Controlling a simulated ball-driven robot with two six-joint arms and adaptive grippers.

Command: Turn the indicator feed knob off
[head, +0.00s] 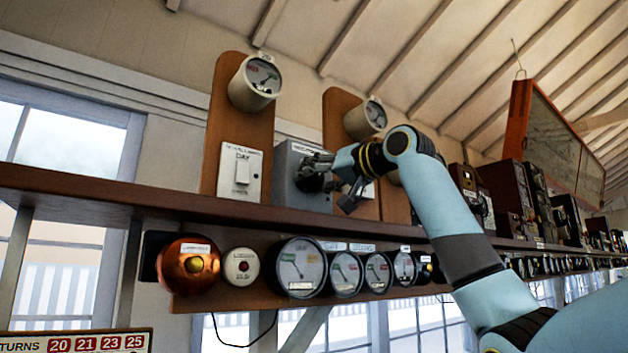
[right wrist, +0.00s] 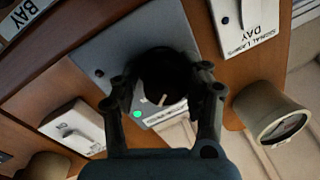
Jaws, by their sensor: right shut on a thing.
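The indicator feed knob is round and black, on the front of a grey metal box (head: 291,178) on the shelf. In the right wrist view the knob (right wrist: 167,78) lies between my fingers, with a short pale pointer mark on its face. A small green spot and a white label show beside it on the grey plate (right wrist: 105,52). My right gripper (head: 327,177) reaches the box from the right, and its fingers (right wrist: 165,95) are closed around the knob. In the head view the gripper partly hides the knob. My left gripper is out of view.
A white switch plate (head: 240,172) is left of the box, with a round gauge (head: 255,82) above. Another gauge (head: 366,118) is above the gripper. The brown shelf (head: 130,200) runs below, with a copper bell (head: 188,264) and several dials under it.

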